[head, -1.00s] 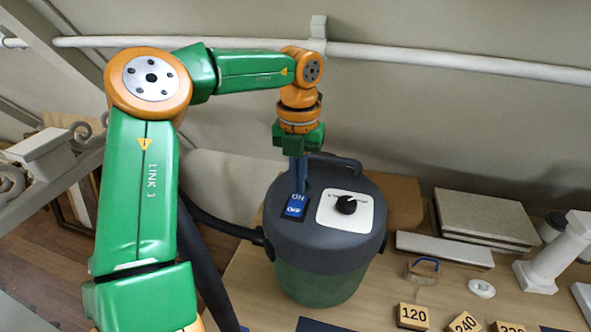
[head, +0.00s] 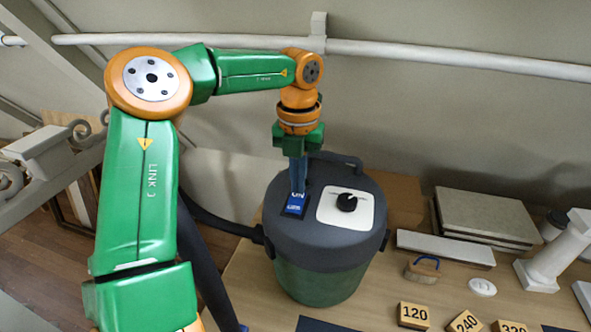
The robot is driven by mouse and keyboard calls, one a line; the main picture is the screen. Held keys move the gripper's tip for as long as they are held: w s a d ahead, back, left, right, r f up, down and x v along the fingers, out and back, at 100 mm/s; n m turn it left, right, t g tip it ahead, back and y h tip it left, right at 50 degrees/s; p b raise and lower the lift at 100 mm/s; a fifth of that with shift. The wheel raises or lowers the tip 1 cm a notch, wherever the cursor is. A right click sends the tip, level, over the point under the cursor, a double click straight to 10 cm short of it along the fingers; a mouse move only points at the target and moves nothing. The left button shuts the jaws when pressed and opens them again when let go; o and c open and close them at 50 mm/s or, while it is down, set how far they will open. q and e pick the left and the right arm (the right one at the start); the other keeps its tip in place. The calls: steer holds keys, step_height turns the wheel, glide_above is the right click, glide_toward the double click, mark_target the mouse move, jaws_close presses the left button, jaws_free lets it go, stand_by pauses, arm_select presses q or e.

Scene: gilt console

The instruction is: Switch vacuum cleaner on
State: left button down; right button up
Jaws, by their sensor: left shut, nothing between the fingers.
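The vacuum cleaner (head: 320,275) is a round canister with a dark grey lid and a green body, standing upright on the wooden surface. A blue rocker switch (head: 295,206) with white lettering sits on the left of its lid. A white plate with a black knob (head: 347,202) is to the right of the switch. My left gripper (head: 298,187) points straight down with its fingers shut and empty. Its tips are at the far end of the switch and seem to touch it, hiding part of the lettering. My right gripper is not in view.
A dark hose (head: 215,226) runs left from the vacuum. A black handle (head: 335,160) arches behind the gripper. To the right are a brush (head: 422,268), number blocks (head: 413,315), stacked slabs (head: 487,216) and a white column (head: 556,250). A pale pipe crosses the wall.

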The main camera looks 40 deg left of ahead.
arm_select(q)
steer(key=shift+f+b, duration=0.4)
steer(key=shift+f, duration=0.2)
steer(key=shift+r, duration=0.1)
step_height(320, 180, up, 5)
steer(key=p, duration=0.4)
steer(key=shift+f, duration=0.2)
steer(key=shift+r+p, duration=0.3)
steer(key=shift+p, duration=0.1)
steer(key=shift+r, duration=0.85)
steer(key=shift+f, duration=0.1)
